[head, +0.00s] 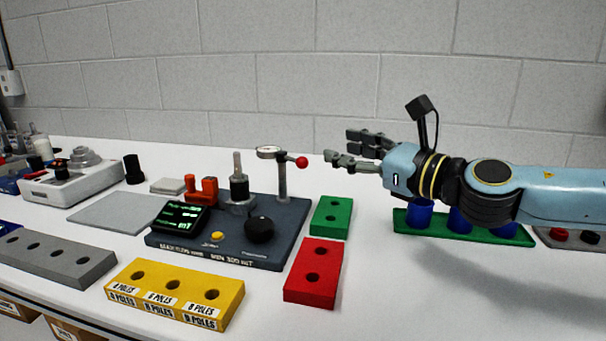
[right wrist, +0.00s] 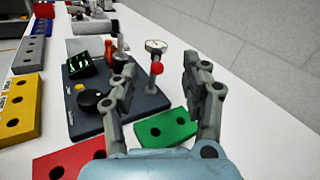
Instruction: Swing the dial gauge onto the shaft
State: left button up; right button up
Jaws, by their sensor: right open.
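The dial gauge (head: 268,153) is a round white-faced dial on an arm atop a grey post at the back right of the dark test base (head: 225,247). A red ball knob (head: 301,162) ends the arm's right side. The shaft (head: 238,166) stands upright from a black and grey body, left of the post. My right gripper (head: 350,148) is open and empty, to the right of the red knob and apart from it. In the right wrist view the dial gauge (right wrist: 156,46) and red knob (right wrist: 156,68) show between the open fingers. My left gripper is out of view.
The base carries a small screen (head: 180,217), a black knob (head: 260,229) and an orange bracket (head: 201,190). Green (head: 331,216), red (head: 313,272) and yellow (head: 175,293) hole blocks surround it. Blue cups (head: 419,213) stand below my right arm. A wall closes the back.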

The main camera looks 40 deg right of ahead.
jog(key=b, duration=0.4)
send_near(307, 163)
jog(key=w+p, duration=0.3)
jog(key=w+a+p, duration=0.1)
jog(key=w+p, duration=0.6)
jog(key=p, duration=0.1)
jog(key=shift+w+a, duration=0.15)
jog(key=shift+a, duration=0.15)
jog(key=shift+w+a, duration=0.1)
jog(key=shift+w, duration=0.25)
grip_shut()
jog(key=shift+f, duration=0.1)
